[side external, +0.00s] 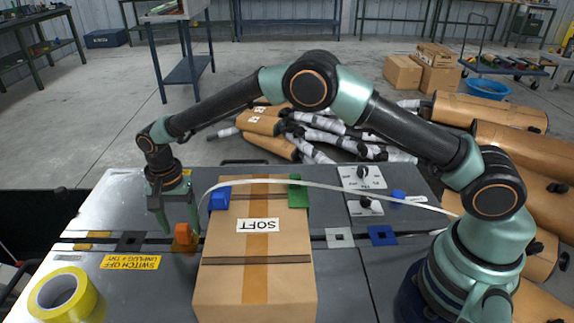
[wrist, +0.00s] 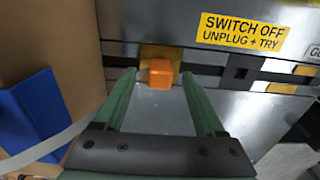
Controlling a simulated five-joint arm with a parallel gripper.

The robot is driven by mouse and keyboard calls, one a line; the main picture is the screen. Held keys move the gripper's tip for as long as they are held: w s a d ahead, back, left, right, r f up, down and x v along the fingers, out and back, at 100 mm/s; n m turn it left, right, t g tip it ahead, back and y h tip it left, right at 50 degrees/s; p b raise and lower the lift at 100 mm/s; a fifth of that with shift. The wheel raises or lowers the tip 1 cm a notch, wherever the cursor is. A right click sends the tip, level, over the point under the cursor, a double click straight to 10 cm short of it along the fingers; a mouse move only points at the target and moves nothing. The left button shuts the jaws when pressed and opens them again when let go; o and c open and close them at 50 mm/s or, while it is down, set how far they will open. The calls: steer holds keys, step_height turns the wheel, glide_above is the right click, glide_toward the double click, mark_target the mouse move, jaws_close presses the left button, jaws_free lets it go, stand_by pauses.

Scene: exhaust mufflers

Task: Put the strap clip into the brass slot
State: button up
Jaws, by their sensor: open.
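The strap clip appears to be the orange block (side external: 184,239); in the wrist view the orange block (wrist: 160,73) sits at the brass slot plate (wrist: 148,52), covering part of it. I cannot tell how deep it sits. My gripper (side external: 179,229) points down over it with open jaws; in the wrist view the open fingers (wrist: 160,82) stand either side of the block, with gaps visible. A pale strap (side external: 330,186) arches over the carton and comes down near the gripper; in the wrist view the strap (wrist: 45,147) passes behind the left finger.
Black (side external: 130,241), silver (side external: 339,237) and blue (side external: 381,235) slot plates line the groove. Yellow tape (side external: 85,298) lies front left.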

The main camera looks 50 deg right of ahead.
step_height(320, 180, up, 10)
stand_by(0.3)
steer(key=s+d+r+n+t, duration=0.1)
steer(key=s+d+r+n, duration=0.15)
steer(key=d+r, duration=0.4)
steer(key=s+d+r+n+t, duration=0.2)
steer(key=s+d+r, duration=0.2)
steer(key=d+r, duration=0.25)
steer(key=s+d+n+t, duration=0.2)
steer(key=s+d+n, duration=0.2)
steer(key=s+d, duration=0.6)
steer(key=s, duration=0.4)
steer(key=shift+s+d+f+t, duration=0.3)
steer(key=shift+s+d+f, duration=0.05)
steer(key=shift+s, duration=0.05)
